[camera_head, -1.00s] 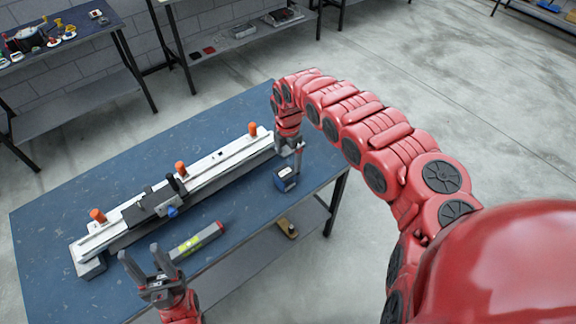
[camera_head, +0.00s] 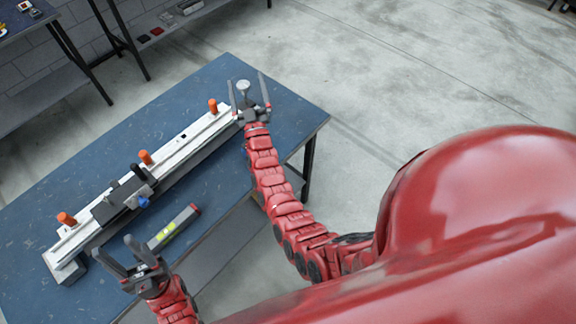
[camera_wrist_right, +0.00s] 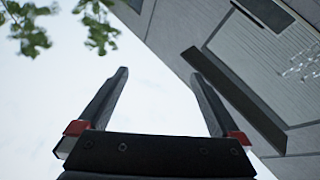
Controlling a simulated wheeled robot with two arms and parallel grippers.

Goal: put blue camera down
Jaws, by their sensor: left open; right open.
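I do not see the blue camera in the head view; my right arm covers part of the table's right side and may hide it. My right gripper (camera_head: 247,78) is open, fingers spread, near the far right part of the blue table (camera_head: 290,105). A small round grey piece shows between its fingers in the head view; I cannot tell whether it touches them. In the right wrist view the open fingers (camera_wrist_right: 159,85) have nothing between them. My left gripper (camera_head: 113,245) is open and empty over the table's front left.
A long white rail (camera_head: 180,140) with orange knobs and a dark carriage (camera_head: 122,203) lies across the table. A grey level (camera_head: 182,220) with yellow-green vials lies in front of it. The table's back left and far right corner are clear. Shelves stand behind.

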